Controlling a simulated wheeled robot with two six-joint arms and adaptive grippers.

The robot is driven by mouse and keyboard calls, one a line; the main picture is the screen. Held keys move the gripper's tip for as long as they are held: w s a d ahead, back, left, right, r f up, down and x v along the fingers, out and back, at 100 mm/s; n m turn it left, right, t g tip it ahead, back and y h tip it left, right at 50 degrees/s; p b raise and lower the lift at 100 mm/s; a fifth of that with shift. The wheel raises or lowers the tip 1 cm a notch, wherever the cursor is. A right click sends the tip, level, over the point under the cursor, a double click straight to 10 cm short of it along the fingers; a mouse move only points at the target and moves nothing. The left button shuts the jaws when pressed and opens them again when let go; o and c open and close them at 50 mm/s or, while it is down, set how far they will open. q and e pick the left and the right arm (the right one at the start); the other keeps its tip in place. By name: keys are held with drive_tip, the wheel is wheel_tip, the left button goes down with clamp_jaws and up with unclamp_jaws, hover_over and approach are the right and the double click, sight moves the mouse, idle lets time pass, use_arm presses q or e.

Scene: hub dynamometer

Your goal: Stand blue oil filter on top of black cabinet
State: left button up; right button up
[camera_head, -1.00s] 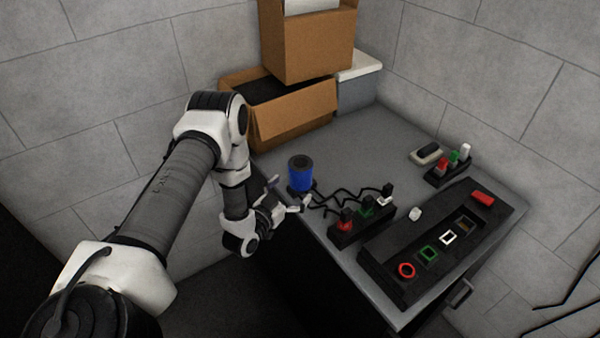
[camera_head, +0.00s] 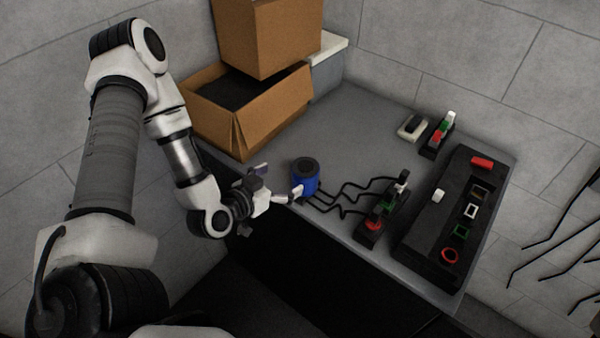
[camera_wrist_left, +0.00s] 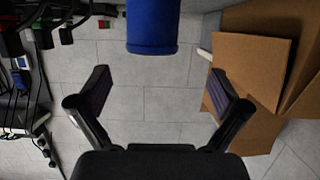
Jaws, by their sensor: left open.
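The blue oil filter (camera_head: 306,182), a short cylinder with a dark top, stands upright near the left edge of a grey worktop in the head view. It also shows at the top centre of the left wrist view (camera_wrist_left: 152,30). The black cabinet (camera_head: 300,275) seems to be the dark-fronted body under this grey top (camera_head: 350,122). My left gripper (camera_head: 278,181) is open and empty just left of the filter, its fingers pointing towards it. In the left wrist view its fingers (camera_wrist_left: 158,75) are spread, with the filter beyond the tips. My right gripper is out of view.
Cardboard boxes (camera_head: 240,128) stand at the back left of the top. Black cables run from beside the filter to a connector block (camera_head: 372,226). A black control panel (camera_head: 425,235) lies at the right. The middle back of the top is clear.

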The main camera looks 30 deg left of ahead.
sight(304, 168)
use_arm(q)
drive_tip(key=w+d, duration=0.2)
drive_tip(key=w, duration=0.1)
drive_tip(key=shift+w, duration=0.2)
drive_tip(key=p+x, duration=0.1)
drive_tip(key=x, duration=0.1)
drive_tip(key=a+p+x, duration=0.1)
drive_tip(key=x, duration=0.1)
drive_tip(key=shift+w+f, duration=0.2)
drive_tip(key=shift+w, duration=0.05)
drive_tip(key=shift+w+d+f, duration=0.1)
drive_tip(key=shift+w+d, duration=0.1)
drive_tip(key=shift+d, duration=0.1)
drive_tip(key=shift+s+a, duration=0.1)
drive_tip(key=shift+a, duration=0.05)
drive_tip(key=c, duration=1.4)
drive_tip(key=shift+c, duration=1)
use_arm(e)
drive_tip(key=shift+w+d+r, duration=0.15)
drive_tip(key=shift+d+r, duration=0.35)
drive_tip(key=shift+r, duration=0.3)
